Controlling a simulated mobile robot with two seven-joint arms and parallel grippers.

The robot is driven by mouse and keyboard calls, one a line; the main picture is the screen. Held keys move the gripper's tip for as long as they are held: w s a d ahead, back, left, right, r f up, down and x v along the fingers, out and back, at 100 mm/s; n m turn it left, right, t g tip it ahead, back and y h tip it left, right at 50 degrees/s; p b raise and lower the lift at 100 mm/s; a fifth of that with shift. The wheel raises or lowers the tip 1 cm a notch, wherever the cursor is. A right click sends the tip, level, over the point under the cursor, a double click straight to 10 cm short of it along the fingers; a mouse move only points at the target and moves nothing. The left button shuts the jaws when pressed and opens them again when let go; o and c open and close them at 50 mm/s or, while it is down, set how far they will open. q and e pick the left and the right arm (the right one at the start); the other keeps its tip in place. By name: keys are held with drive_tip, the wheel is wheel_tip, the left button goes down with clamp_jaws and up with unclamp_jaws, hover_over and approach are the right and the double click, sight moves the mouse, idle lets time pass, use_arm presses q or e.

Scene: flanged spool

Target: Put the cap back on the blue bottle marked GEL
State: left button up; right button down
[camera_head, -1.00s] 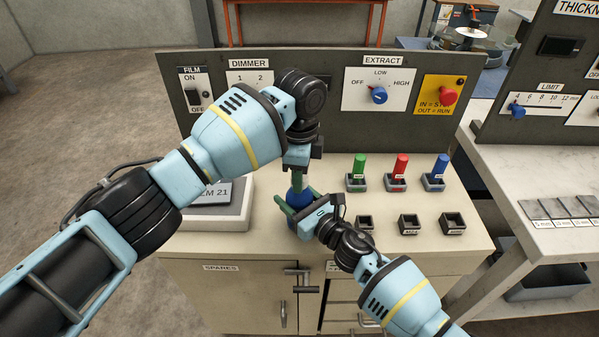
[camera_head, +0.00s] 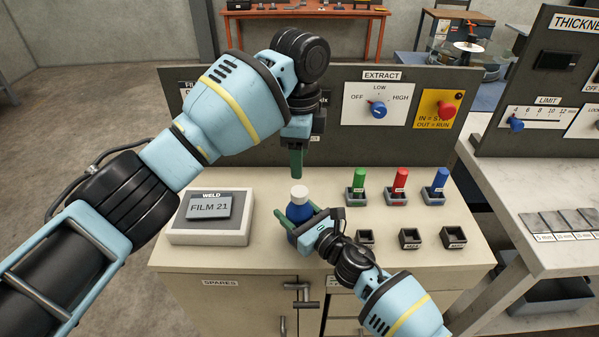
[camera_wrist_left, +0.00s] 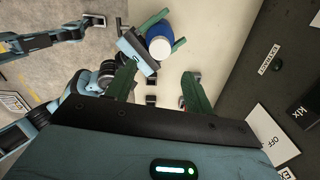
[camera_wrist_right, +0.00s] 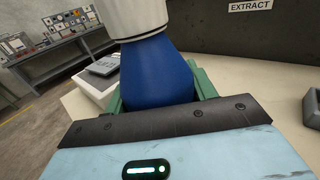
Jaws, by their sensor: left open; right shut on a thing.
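The blue bottle (camera_head: 299,212) stands upright on the cream bench with the white cap (camera_head: 299,192) on its top. The bottle also shows in the right wrist view (camera_wrist_right: 157,75), with the cap (camera_wrist_right: 136,14) above it. No GEL marking is readable. My right gripper (camera_head: 296,219) is shut around the bottle's body, one green finger on each side. My left gripper (camera_head: 296,165) is open and empty, above and behind the cap, fingers pointing down. In the left wrist view the cap (camera_wrist_left: 160,49) lies beyond the fingertips, apart from them.
A grey weld box (camera_head: 210,232) labelled FILM 21 stands left of the bottle. Right of it are holders with green (camera_head: 360,180), red (camera_head: 400,180) and blue (camera_head: 440,180) sticks and several empty sockets (camera_head: 410,238). A control panel (camera_head: 340,140) rises behind.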

use_arm(q)
drive_tip(key=shift+r, duration=1.4)
use_arm(e)
drive_tip(key=shift+c, duration=2.1)
unclamp_jaws()
drive_tip(key=shift+s+d, duration=0.1)
drive_tip(key=v, duration=0.6)
drive_tip(key=shift+s+d, duration=0.15)
use_arm(q)
drive_tip(key=shift+r, duration=0.6)
use_arm(e)
drive_tip(key=shift+s+d, duration=0.35)
drive_tip(key=shift+s, duration=0.1)
